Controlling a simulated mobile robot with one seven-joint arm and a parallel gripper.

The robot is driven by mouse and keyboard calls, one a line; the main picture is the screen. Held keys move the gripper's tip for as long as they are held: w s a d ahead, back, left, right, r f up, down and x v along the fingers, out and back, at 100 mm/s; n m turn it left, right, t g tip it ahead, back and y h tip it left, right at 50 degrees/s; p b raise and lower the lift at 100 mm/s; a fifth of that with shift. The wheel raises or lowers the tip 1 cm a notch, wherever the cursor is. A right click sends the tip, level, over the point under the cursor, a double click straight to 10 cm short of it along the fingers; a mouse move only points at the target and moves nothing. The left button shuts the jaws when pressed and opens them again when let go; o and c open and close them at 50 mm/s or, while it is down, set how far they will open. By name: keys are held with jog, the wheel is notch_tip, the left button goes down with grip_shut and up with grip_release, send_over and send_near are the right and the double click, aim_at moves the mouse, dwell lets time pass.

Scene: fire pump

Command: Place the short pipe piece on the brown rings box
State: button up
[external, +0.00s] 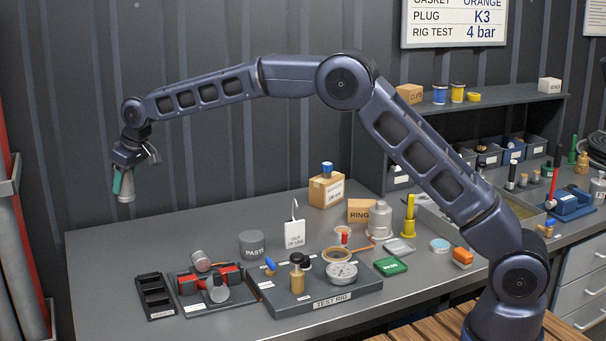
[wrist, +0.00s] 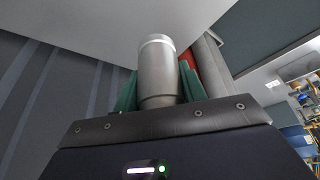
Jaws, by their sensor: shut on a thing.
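A short grey metal pipe piece (external: 128,188) is held in my gripper (external: 122,184), high at the left, apart from the bench. In the wrist view the pipe piece (wrist: 157,72) stands out from between the green fingers (wrist: 190,82), which are shut on it. The brown rings box (external: 361,212), with "RING" visible on its front, stands on the bench at the middle, well to the right of and below my gripper. The wrist view does not clearly show the box.
A larger brown carton (external: 326,191) with a blue item on top stands behind left of the rings box. A grey bottle-shaped part (external: 379,221) stands close to its right. A white tag stand (external: 294,233), a paste tub (external: 252,244) and the test rig (external: 325,295) occupy the bench. The bench's back left is clear.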

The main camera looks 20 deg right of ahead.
jog(key=shift+r, duration=0.25)
jog(key=shift+w+d, duration=0.2)
jog(key=shift+d, duration=0.15)
jog(key=w+d+r+m+t+h, duration=0.1)
jog(key=w+d+m, duration=0.15)
jog(key=d, duration=0.65)
jog(key=w+d+r+m, duration=0.2)
jog(key=w+d, duration=0.1)
jog(key=d, duration=0.6)
notch_tip(320, 180, up, 2)
jog(key=r+m+h, duration=0.1)
jog(key=m+h, duration=0.4)
jog(key=m, duration=0.7)
send_over(363, 200)
jog(key=s+a, duration=0.2)
jog(key=f, duration=2)
jog(key=shift+w+d+f, duration=0.15)
jog(key=shift+d+f, duration=0.05)
jog(key=shift+d, duration=0.15)
jog(key=shift+f, duration=0.15)
